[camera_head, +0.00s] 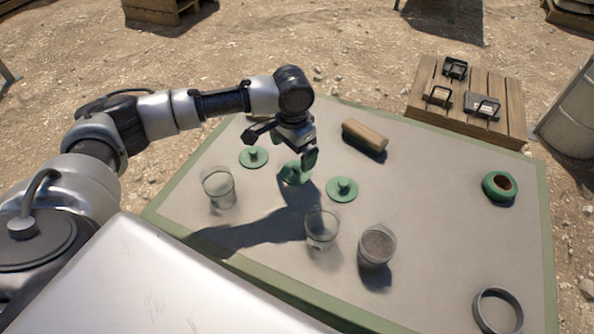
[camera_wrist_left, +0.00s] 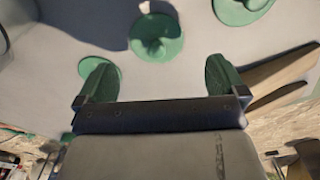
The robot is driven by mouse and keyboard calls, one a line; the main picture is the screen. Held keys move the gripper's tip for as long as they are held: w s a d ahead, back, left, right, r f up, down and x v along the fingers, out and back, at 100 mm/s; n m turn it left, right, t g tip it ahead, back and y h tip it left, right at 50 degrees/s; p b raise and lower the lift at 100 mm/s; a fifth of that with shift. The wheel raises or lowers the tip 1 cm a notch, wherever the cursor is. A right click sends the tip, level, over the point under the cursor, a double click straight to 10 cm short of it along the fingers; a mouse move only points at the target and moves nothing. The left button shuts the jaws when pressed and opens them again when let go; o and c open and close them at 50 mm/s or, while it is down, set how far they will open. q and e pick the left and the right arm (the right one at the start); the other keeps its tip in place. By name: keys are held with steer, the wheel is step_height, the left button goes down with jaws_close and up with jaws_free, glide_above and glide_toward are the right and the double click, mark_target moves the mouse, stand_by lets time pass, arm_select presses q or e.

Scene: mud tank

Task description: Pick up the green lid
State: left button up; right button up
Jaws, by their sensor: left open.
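Three round green lids with knobs lie on the grey table: a left lid (camera_head: 254,157), a middle lid (camera_head: 293,175) and a right lid (camera_head: 342,189). My left gripper (camera_head: 282,149) is open and empty, over the table near the middle lid, and partly covers it in the head view. In the left wrist view, one lid (camera_wrist_left: 157,37) lies just beyond and between the open fingertips (camera_wrist_left: 160,78), apart from them. Another lid (camera_wrist_left: 240,8) is cut by the top edge, and a third (camera_wrist_left: 97,68) is partly hidden behind the left finger. My right gripper is not in view.
A clear glass (camera_head: 218,187), a second glass (camera_head: 321,229) and a grey-filled glass (camera_head: 376,246) stand in front. A wood-topped block (camera_head: 365,137) lies behind the lids. A green roll (camera_head: 500,186) and a grey ring (camera_head: 497,312) are right. The table's right-centre is clear.

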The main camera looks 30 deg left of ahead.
mark_target(295, 166)
arm_select(q)
steer(key=shift+f, duration=0.45)
steer(key=f, duration=0.5)
steer(key=shift+d+f+b, duration=0.15)
steer(key=shift+d+b, duration=0.1)
steer(key=shift+b, duration=0.15)
steer(key=shift+s, duration=0.1)
steer(key=shift+c, duration=0.8)
steer(key=c, duration=0.6)
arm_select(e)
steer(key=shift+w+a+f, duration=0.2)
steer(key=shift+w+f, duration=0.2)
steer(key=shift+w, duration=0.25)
